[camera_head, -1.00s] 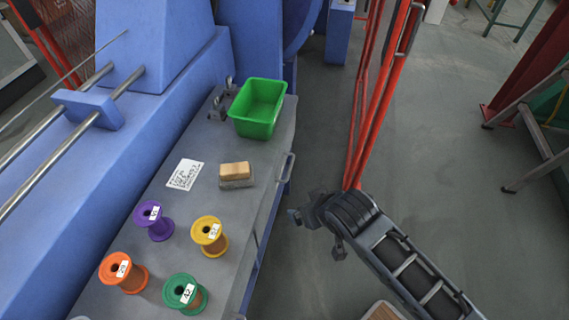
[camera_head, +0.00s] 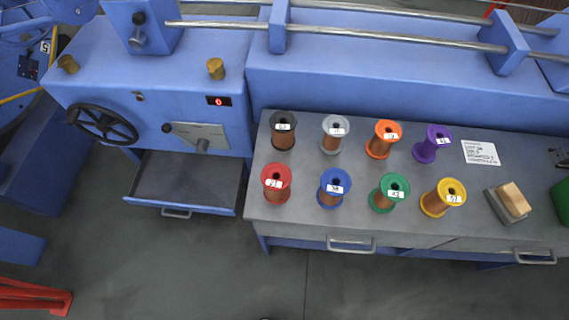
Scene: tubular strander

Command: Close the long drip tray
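A wide grey tray (camera_head: 188,182) with a blue front edge is pulled out from under the blue machine at the left. It appears to be the drip tray, and it looks empty. A grey bar handle (camera_head: 176,213) sits on its front. The back of the tray runs under the machine and is hidden. My gripper is not in view now.
A grey bench (camera_head: 300,225) with several labelled spools stands right of the tray; its front handles (camera_head: 351,244) stick out. A black handwheel (camera_head: 103,124) is above the tray's left side. A red frame (camera_head: 35,296) lies bottom left. Floor (camera_head: 190,270) before the tray is clear.

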